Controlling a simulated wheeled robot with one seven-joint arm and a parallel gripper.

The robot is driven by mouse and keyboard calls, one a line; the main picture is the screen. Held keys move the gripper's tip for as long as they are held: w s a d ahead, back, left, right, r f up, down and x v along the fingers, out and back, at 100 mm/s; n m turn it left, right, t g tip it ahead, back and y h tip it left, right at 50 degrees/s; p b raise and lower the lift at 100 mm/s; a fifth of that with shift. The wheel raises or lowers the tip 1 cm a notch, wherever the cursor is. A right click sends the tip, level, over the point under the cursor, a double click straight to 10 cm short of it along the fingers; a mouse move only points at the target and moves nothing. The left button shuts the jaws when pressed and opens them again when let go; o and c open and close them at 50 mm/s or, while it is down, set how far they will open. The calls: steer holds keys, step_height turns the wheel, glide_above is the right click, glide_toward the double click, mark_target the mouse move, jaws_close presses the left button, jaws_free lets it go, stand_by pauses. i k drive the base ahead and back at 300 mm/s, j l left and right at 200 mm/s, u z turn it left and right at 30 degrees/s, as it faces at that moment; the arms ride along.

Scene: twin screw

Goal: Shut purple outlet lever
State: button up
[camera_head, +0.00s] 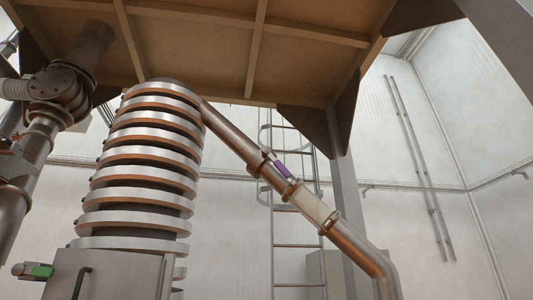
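A small purple lever (282,169) sits on the upper side of a slanted metal outlet pipe (238,134). It lies close along the pipe, near a collar in the pipe's middle part. It is too small to tell whether it stands open or shut. The pipe runs from the top of a ribbed column (144,170) down to the lower right, with a pale section below the lever. My gripper is not in view.
A brown platform (200,45) hangs overhead on a grey post (347,220). A ladder (272,220) stands behind the pipe. A green-marked part (42,270) is at the lower left. Thick pipework (40,130) fills the left edge.

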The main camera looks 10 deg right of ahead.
mark_target(265, 150)
steer(key=k+j, duration=0.15)
steer(key=i+l+u, duration=0.25)
steer(key=i+u, duration=0.2)
steer(key=i+l+u, duration=0.5)
